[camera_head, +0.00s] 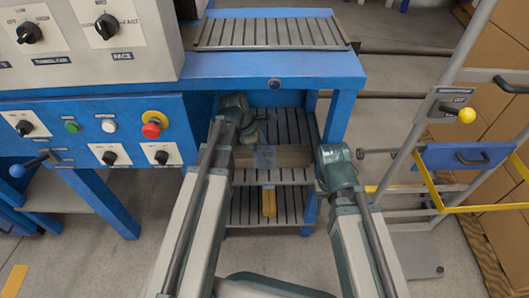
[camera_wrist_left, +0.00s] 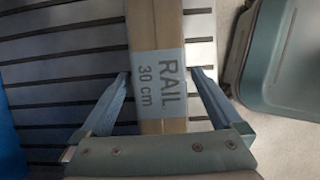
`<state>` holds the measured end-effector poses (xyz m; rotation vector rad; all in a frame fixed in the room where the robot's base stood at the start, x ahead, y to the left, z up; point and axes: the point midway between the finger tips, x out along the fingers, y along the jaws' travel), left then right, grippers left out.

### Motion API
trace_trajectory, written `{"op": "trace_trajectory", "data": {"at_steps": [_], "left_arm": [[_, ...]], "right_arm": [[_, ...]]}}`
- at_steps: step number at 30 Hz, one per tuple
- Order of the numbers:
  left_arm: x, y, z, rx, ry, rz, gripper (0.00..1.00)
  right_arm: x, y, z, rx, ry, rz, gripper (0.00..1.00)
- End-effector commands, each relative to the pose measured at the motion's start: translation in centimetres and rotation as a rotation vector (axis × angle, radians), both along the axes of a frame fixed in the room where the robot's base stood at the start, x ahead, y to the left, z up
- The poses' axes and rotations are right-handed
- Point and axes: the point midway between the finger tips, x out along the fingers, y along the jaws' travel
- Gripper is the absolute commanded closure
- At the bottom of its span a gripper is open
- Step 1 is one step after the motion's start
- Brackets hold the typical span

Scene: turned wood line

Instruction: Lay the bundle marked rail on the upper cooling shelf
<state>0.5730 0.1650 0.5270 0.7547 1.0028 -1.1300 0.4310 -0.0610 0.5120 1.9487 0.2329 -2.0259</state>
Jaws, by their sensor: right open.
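The rail bundle (camera_head: 296,156), a brown wooden length, lies across the slatted upper cooling shelf (camera_head: 298,124) in the head view. In the left wrist view its pale blue band (camera_wrist_left: 160,84) reads "RAIL 30 cm", with shelf slats behind it. My left gripper (camera_head: 264,157) is at the middle of the bundle.
A lower slatted shelf (camera_head: 242,208) holds a yellowish wooden piece (camera_head: 268,203). A blue frame with a slatted top (camera_head: 270,33) stands above the shelves. A control panel (camera_head: 95,130) is at left. A cart with a yellow rail (camera_head: 428,183) stands at right.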

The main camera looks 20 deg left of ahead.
Motion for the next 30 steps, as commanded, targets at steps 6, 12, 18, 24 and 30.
{"op": "trace_trajectory", "data": {"at_steps": [6, 12, 18, 24, 30], "left_arm": [[0.0, 0.0, 0.1, 0.0, 0.0, 0.0, 0.0], [-0.1, 0.3, 1.3, 0.0, 0.0, 0.001, 0.0], [-0.3, 1.1, 3.6, 0.0, 0.001, 0.002, 0.0], [-0.6, 2.1, 6.2, 0.0, 0.001, 0.002, 0.0], [-0.8, 2.7, 7.3, 0.0, 0.0, 0.001, 0.0]], "right_arm": [[0.0, 0.0, 0.1, 0.0, 0.0, 0.0, 0.5], [0.0, 0.0, 1.3, -0.001, 0.0, -0.002, 0.5], [0.0, -0.1, 3.6, -0.004, 0.0, -0.006, 0.5], [0.0, -0.1, 6.2, -0.003, 0.001, -0.009, 0.5], [-0.1, 0.0, 7.4, 0.0, 0.002, -0.01, 0.5]]}}
